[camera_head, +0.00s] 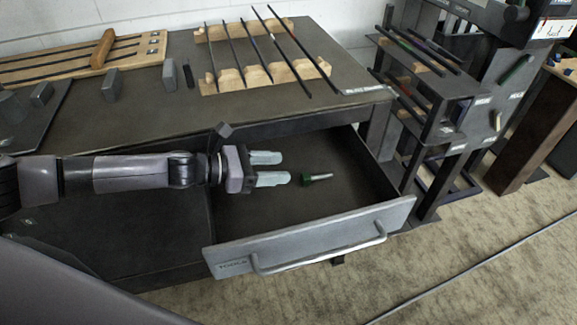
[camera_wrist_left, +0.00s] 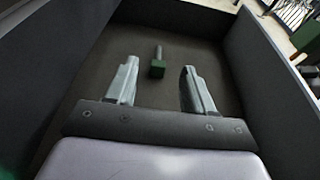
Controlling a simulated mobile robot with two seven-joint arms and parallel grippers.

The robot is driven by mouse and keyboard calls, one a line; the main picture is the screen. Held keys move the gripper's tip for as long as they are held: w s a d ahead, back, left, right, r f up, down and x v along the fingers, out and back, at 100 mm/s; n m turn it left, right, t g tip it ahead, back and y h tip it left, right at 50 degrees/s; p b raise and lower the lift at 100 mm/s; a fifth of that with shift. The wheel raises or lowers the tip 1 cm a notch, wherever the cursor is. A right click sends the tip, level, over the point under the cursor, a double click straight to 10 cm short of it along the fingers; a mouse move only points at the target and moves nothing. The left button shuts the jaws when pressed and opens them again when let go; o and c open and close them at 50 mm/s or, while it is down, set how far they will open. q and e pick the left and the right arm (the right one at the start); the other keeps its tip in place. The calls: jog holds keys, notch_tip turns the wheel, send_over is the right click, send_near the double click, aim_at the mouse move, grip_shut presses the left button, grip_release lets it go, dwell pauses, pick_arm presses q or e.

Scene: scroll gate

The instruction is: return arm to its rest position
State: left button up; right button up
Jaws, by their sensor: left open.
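My left gripper (camera_head: 268,168) reaches in from the left over the open drawer (camera_head: 300,243). Its two pale fingers are apart with nothing between them. In the left wrist view the gripper (camera_wrist_left: 160,85) is also open, inside the drawer's walls. A small tool with a green handle and pale shaft (camera_head: 316,178) lies on the drawer floor, just beyond the fingertips. It also shows in the left wrist view (camera_wrist_left: 158,67), ahead of the gap between the fingers and apart from them. My right gripper does not show in either view.
The grey drawer front has a bar handle (camera_head: 320,257). The workbench top (camera_head: 150,115) lies behind the arm, with a wooden rack of dark rods (camera_head: 262,72) and a slotted wooden board (camera_head: 85,58). A dark shelf stand (camera_head: 440,120) stands right of the drawer. Carpet lies in front.

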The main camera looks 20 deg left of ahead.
pick_arm(q)
jog(key=shift+v, duration=0.85)
jog(key=shift+r, duration=0.15)
